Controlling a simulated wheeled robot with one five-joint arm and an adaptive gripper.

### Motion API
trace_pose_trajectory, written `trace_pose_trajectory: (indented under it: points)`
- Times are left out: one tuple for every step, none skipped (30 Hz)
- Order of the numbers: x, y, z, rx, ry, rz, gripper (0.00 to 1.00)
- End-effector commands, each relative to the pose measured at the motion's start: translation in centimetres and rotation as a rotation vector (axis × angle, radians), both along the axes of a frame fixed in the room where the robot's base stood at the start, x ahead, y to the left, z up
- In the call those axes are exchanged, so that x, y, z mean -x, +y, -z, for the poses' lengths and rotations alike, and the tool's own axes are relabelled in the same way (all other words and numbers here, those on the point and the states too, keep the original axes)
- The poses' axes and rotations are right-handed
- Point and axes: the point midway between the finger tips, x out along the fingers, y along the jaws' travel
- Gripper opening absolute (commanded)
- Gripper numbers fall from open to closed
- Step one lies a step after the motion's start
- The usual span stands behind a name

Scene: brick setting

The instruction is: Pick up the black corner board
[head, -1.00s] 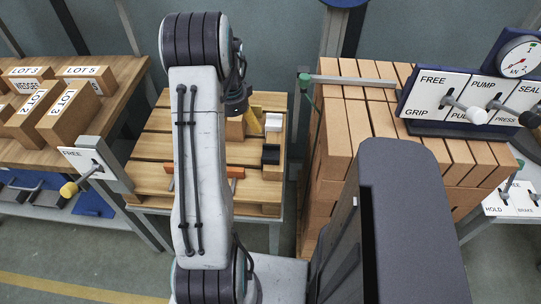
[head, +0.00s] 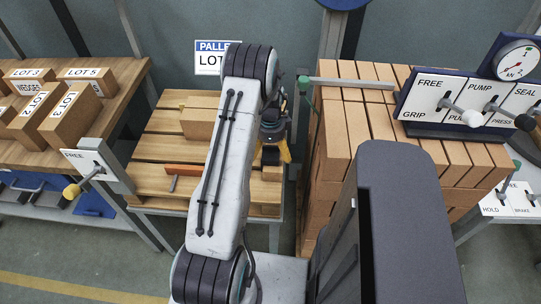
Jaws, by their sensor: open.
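The black corner board (head: 270,157) is a small dark piece at the right side of the slatted wooden pallet (head: 160,147). It shows only in part, below and between my gripper's fingers. My gripper (head: 272,151) points down over it, with its yellow fingers open and one on either side in the picture. I cannot tell whether the fingers touch the board. My arm crosses the middle of the view and hides part of the pallet.
A lever panel (head: 92,160) stands at the pallet's left edge.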

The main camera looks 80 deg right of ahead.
Motion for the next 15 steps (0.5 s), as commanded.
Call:
trace_pose_trajectory:
  points:
    - [-0.01,0.0,0.46,0.0,0.0,0.0,0.97]
    - [-0.01,0.0,0.69,0.0,0.0,0.0,0.97]
    - [-0.02,0.01,0.96,-0.001,0.0,-0.001,0.97]
    - [-0.02,0.01,1.11,-0.001,0.0,-0.001,0.97]
    - [-0.02,0.0,1.21,0.0,0.0,-0.001,0.97]
    - [-0.02,-0.02,1.3,0.001,0.0,-0.001,0.97]
    - [-0.02,-0.03,1.35,0.001,0.0,-0.001,0.97]
    - [-0.02,-0.04,1.37,0.002,0.0,-0.001,0.97]
    - [-0.02,-0.05,1.39,0.002,0.0,-0.001,0.97]
    - [-0.02,-0.05,1.38,0.002,0.0,-0.001,0.97]
    - [-0.02,-0.05,1.38,0.002,0.0,-0.001,0.97]
    - [-0.02,-0.05,1.38,0.002,0.0,-0.001,0.97]
    - [-0.02,-0.04,1.38,0.002,0.0,-0.001,0.97]
    - [-0.02,-0.04,1.38,0.002,0.0,-0.001,0.96]
    - [-0.02,-0.04,1.37,0.002,0.0,-0.001,0.92]
